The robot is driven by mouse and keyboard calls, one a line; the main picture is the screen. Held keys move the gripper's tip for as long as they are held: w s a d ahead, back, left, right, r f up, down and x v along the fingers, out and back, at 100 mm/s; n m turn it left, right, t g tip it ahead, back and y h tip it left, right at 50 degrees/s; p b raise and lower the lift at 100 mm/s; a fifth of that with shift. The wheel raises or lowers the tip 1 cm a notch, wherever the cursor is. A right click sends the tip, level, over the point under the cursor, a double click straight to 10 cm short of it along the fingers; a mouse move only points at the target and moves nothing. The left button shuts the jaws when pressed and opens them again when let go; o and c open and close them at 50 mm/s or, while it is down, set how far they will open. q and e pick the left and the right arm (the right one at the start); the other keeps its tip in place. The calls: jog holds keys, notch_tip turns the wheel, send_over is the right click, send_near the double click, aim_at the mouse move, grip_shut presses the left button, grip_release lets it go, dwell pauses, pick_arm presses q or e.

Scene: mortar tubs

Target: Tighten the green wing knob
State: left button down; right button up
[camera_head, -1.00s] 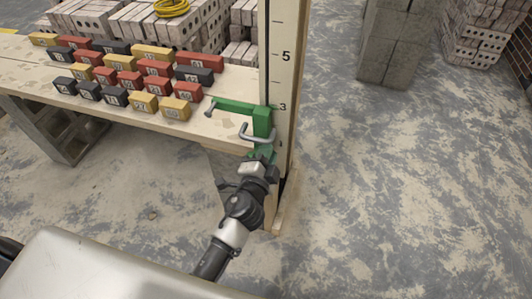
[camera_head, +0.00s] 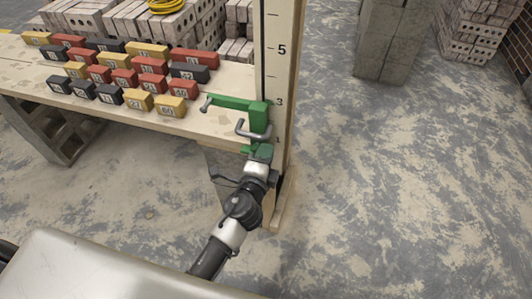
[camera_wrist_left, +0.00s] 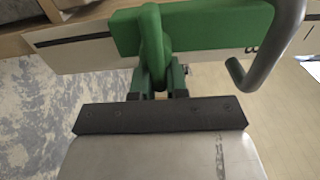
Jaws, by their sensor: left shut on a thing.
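A green clamp (camera_head: 259,117) with a grey bent handle (camera_head: 254,131) sits at the table's end against the upright measuring board. The green wing knob (camera_wrist_left: 152,40) is upright in the middle of the left wrist view, in front of the clamp's green body (camera_wrist_left: 205,28). My left gripper (camera_wrist_left: 160,82) is shut on the knob's lower part, one finger on each side. In the head view my left gripper (camera_head: 258,156) reaches up from below to the clamp, and it hides most of the knob. My right gripper does not show.
Several numbered red, black and yellow blocks (camera_head: 124,76) stand on the wooden table (camera_head: 215,122) left of the clamp. The tall measuring board (camera_head: 277,70) rises beside the clamp. Grey block stacks (camera_head: 384,40) stand behind. The floor to the right is clear.

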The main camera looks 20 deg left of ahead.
pick_arm(q)
jog(key=shift+w+a+r, duration=0.2)
jog(key=shift+a+r, duration=0.1)
jog(key=shift+r, duration=0.05)
jog(key=c, duration=1.1)
grip_release()
jog(key=shift+s, duration=0.1)
jog(key=shift+a+f, duration=0.15)
jog(key=shift+s+d+f, duration=0.1)
jog(key=shift+s+d, duration=0.1)
jog(key=shift+s, duration=0.4)
jog(key=shift+s+a+b, duration=0.2)
jog(key=shift+s+b, duration=0.4)
jog(key=shift+s, duration=1.85)
jog(key=shift+s+a+b, duration=0.15)
jog(key=shift+s+b, duration=0.4)
jog(key=shift+s, duration=1.85)
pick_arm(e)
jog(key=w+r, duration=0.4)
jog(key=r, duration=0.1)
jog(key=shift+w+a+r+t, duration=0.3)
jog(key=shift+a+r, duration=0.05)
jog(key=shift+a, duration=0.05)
